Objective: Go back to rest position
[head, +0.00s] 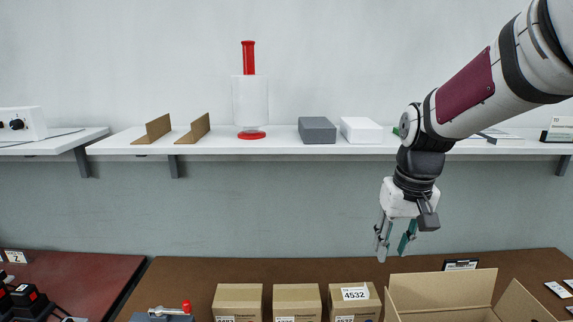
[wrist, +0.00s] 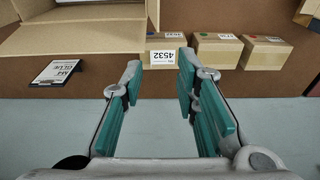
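My gripper (head: 394,245) hangs from my arm at the right of the head view, pointing down above the back of the brown table (head: 190,272). Its two fingers are apart with nothing between them. The wrist view also shows my gripper (wrist: 158,75) open and empty, with teal pads on both fingers. It is clear of the boxes and the table.
An open cardboard box (head: 440,290) stands below and right of my gripper. Closed boxes, one labelled 4532 (head: 355,300), stand left of it. A white shelf (head: 270,147) on the wall carries a red-capped clear cylinder (head: 250,100), a grey block (head: 317,130) and a white block (head: 361,130).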

